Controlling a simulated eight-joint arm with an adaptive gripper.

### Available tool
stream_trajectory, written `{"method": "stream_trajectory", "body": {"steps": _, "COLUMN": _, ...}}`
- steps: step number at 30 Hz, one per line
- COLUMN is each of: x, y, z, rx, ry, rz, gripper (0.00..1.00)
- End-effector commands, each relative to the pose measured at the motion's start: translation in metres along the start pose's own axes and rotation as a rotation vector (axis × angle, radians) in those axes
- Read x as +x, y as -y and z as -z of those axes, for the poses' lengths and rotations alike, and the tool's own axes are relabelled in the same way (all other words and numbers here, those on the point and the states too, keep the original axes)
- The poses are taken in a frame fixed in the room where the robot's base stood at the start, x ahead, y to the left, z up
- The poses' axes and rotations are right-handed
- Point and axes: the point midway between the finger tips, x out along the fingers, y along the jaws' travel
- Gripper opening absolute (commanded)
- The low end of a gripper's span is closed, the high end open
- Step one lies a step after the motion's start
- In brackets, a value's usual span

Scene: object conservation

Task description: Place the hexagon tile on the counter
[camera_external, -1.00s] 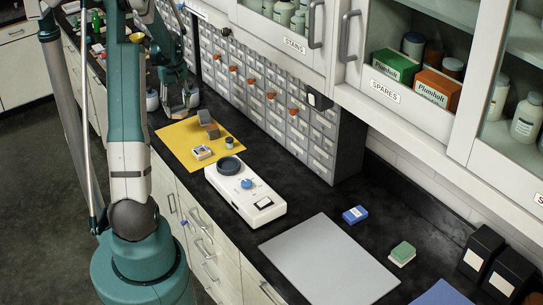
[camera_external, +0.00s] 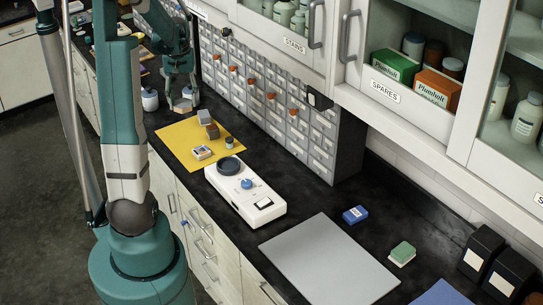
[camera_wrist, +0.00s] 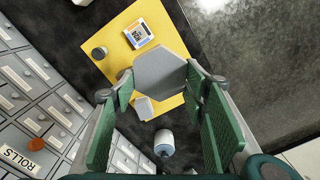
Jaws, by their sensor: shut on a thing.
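The hexagon tile (camera_wrist: 160,73) is grey and sits between my fingers in the wrist view, its flat face toward the camera. My gripper (camera_wrist: 160,84), with green finger pads, is shut on it. In the external view my gripper (camera_external: 183,103) is at the back left, over the dark counter (camera_external: 385,195), left of and behind the yellow mat (camera_external: 177,137). The tile cannot be made out clearly there. In the wrist view the tile appears in front of the yellow mat (camera_wrist: 112,36).
The yellow mat carries a grey block (camera_external: 212,131), a small tin (camera_external: 229,142) and a small printed box (camera_external: 201,152). A white scale (camera_external: 262,206), grey mat (camera_external: 328,262), blue box (camera_external: 355,214) and green sponge (camera_external: 402,253) lie rightward. Drawer cabinets (camera_external: 318,130) line the back.

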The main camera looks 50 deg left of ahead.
Motion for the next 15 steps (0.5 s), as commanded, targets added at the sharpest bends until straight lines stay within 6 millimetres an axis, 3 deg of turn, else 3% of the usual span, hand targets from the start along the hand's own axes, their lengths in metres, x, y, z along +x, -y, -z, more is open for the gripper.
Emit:
{"method": "stream_trajectory", "body": {"steps": 3, "x": 0.001, "y": -0.029, "z": -0.013, "rx": 0.058, "ry": 0.0, "rz": 0.0, "gripper": 0.28}}
{"method": "stream_trajectory", "body": {"steps": 15, "x": 0.01, "y": -0.111, "z": -0.062, "rx": 0.222, "ry": 0.0, "rz": 0.0, "gripper": 0.28}}
